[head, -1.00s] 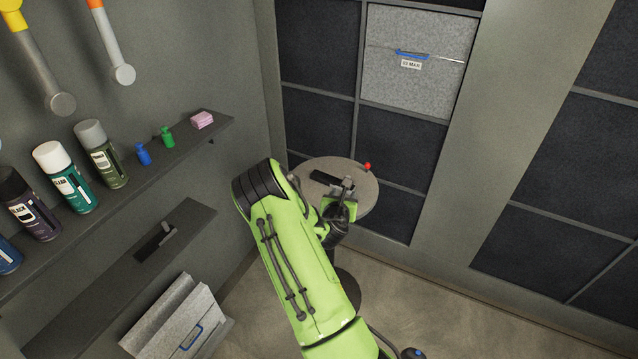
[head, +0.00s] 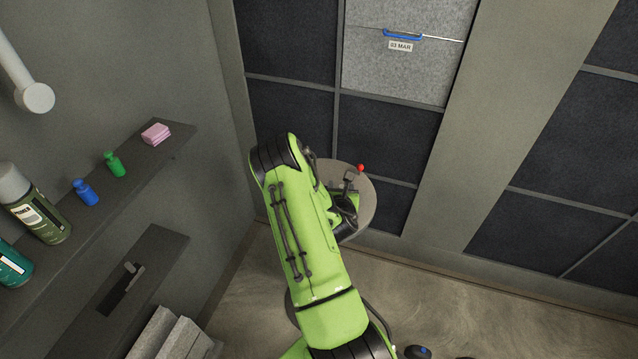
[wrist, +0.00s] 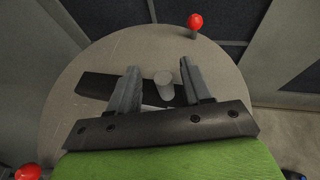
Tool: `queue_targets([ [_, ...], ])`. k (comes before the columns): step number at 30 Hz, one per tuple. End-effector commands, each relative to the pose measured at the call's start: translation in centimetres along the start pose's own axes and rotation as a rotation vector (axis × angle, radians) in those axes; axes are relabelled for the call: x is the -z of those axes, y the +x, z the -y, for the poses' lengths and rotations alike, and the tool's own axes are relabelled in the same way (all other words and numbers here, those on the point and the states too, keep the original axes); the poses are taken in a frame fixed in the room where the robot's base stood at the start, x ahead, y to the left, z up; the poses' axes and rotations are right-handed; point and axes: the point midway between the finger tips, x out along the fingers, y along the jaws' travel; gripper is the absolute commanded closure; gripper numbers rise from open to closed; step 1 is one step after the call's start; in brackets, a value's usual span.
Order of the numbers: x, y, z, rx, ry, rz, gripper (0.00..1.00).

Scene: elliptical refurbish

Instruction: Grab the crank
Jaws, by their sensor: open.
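A dark flat bar with an upright grey peg (wrist: 165,84), which looks like the crank, lies on a round grey table top (wrist: 75,125). In the wrist view my gripper (wrist: 158,70) is open, with one finger on each side of the peg. The peg stands apart from both fingers, and I cannot tell how far below the fingertips it is. In the head view my arm and gripper (head: 348,195) cover most of the bar on the table top (head: 368,205).
A red ball knob (head: 360,168) stands at the table's far edge; another red ball (wrist: 28,172) shows at the wrist view's lower left. Shelves (head: 160,160) with bottles and a pink block are on the left wall. A dark panelled rack (head: 290,110) stands behind the table.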

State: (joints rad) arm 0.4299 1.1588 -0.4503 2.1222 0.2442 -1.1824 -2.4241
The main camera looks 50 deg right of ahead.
Motion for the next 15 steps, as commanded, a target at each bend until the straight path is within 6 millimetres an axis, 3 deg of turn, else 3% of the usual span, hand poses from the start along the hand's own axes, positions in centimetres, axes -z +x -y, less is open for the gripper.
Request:
queue_targets([
  [5,-0.04,-0.03,-0.01,0.000,0.000,0.000,0.53],
  [12,-0.06,-0.02,-0.03,0.000,0.001,0.000,0.89],
  [15,-0.07,-0.02,-0.03,0.000,0.001,0.000,1.00],
])
